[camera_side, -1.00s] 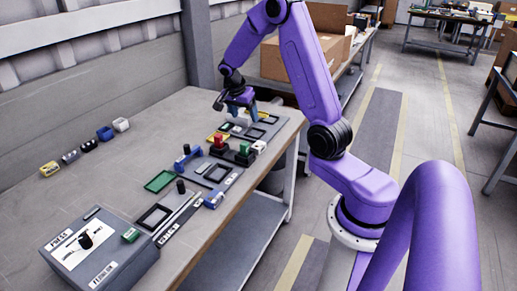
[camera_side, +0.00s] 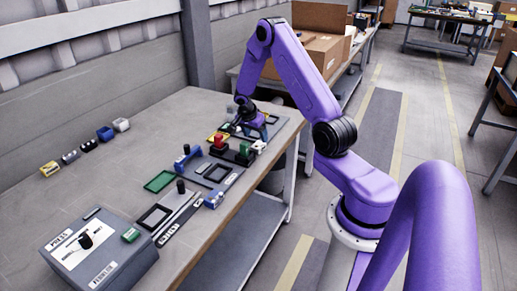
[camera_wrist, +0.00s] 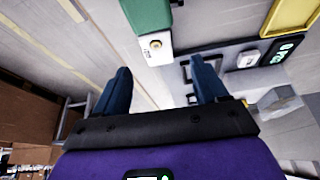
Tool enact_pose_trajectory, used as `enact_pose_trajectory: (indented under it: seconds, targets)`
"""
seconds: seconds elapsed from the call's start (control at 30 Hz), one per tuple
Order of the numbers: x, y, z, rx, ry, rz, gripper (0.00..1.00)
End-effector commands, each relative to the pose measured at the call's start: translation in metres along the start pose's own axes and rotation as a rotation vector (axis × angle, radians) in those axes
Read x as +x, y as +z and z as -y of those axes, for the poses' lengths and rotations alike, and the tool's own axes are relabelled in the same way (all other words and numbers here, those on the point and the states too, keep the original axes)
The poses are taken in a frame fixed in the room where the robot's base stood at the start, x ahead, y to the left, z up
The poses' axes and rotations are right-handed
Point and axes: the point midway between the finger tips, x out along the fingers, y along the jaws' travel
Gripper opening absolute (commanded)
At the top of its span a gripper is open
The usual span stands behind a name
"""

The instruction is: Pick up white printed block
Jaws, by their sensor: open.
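My gripper (camera_side: 254,131) is over the far end of the table, close above the dark fixture plates. In the wrist view its two blue fingers (camera_wrist: 163,84) are wide apart with nothing between them. A small white block (camera_side: 259,146) is near the table's front edge, beside a green block (camera_side: 243,154).
A red-topped button (camera_side: 219,143) and a blue handled part (camera_side: 187,157) stand nearby. A grey press box (camera_side: 99,250) is at the near end. A yellow tray (camera_wrist: 289,18) shows in the wrist view.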

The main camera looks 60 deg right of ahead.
Motion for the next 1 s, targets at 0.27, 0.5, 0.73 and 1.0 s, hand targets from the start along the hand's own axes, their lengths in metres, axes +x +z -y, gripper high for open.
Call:
enact_pose_trajectory:
  seconds: [0.27, 0.5, 0.73, 1.0]
  targets:
    - [0.026, 0.005, -0.002, -0.003, 0.002, 0.001, 0.72]
    - [0.051, 0.006, -0.002, 0.000, 0.000, 0.000, 0.72]
    - [0.053, 0.006, -0.002, -0.001, -0.001, 0.000, 0.72]
    - [0.053, 0.006, -0.002, -0.001, -0.001, 0.000, 0.10]
